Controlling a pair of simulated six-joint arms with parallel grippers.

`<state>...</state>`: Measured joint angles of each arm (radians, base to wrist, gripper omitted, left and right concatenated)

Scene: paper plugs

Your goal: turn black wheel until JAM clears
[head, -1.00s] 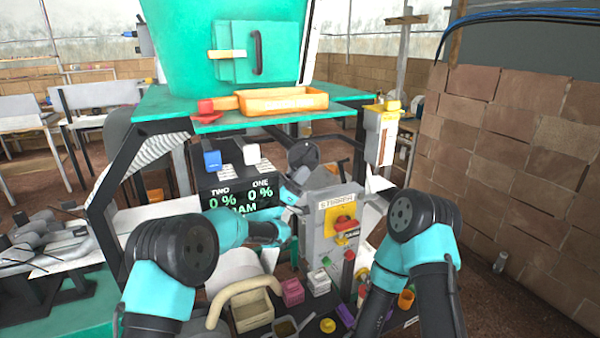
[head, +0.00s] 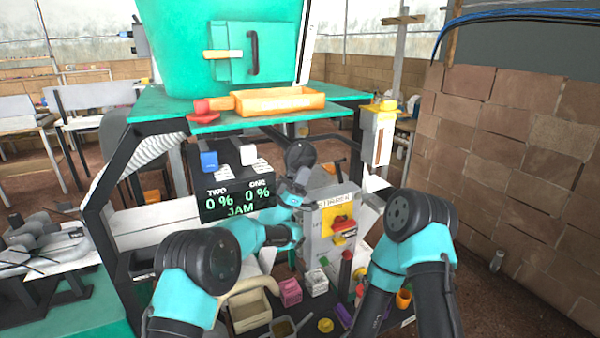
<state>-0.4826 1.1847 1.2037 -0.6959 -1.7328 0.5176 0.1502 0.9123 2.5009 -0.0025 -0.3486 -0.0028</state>
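The black wheel (head: 300,153) is a dark round part behind the grey cabinet, to the right of the display. My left gripper (head: 299,176) reaches up to just below the wheel and overlaps its lower edge. I cannot tell whether it touches the wheel, and its fingers are too small and dark to tell open from shut. The black display (head: 236,203) reads TWO 0 %, ONE 0 % and JAM in green. My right arm bends down at the right, and its gripper is not in view.
A grey cabinet (head: 322,245) with a yellow-and-red switch (head: 343,228) stands right of my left arm. Above is a green shelf (head: 165,106) with an orange tray (head: 280,101). Several small bins and coloured pieces lie below. A brick wall (head: 520,170) closes the right side.

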